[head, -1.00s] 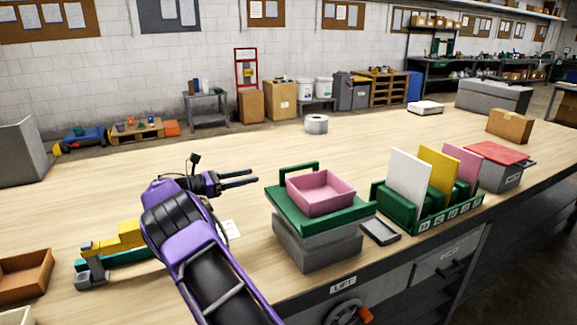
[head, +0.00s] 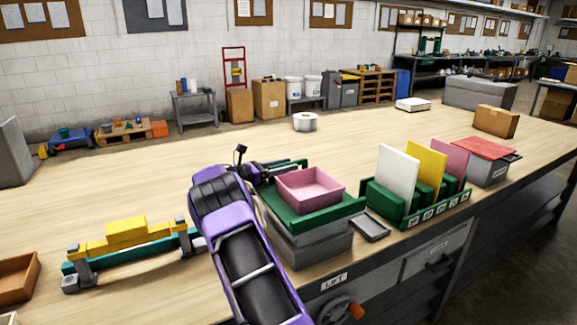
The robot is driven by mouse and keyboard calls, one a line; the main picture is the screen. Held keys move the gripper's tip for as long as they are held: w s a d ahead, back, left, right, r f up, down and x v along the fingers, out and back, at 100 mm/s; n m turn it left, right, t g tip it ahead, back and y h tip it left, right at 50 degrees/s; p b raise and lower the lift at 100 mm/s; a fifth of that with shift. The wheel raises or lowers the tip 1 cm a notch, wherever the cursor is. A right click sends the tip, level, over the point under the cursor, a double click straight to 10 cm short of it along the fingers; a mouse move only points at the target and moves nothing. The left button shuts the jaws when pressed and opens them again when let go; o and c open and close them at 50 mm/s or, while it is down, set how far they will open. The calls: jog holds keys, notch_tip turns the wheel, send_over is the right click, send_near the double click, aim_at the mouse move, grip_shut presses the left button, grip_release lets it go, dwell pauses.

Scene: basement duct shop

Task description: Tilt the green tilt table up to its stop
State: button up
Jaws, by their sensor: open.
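The green tilt table (head: 346,207) is a green plate on a grey box-shaped base (head: 318,246). It looks about level. A pink open tray (head: 310,188) sits on the plate. A green bar handle (head: 299,162) stands up at the plate's back edge. My gripper (head: 286,168) is open at the back left of the plate, with its fingers beside or around the left part of the handle. I cannot tell whether they touch it. My arm hides the plate's left corner and part of the base.
A green rack (head: 408,219) with white, yellow and pink panels stands to the right, with a small dark tray (head: 370,228) before it. A yellow and teal fixture (head: 128,240) stands left. A handwheel (head: 338,309) is on the bench front.

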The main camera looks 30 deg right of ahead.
jog(key=shift+d, duration=0.6)
grip_shut()
dwell(1.1)
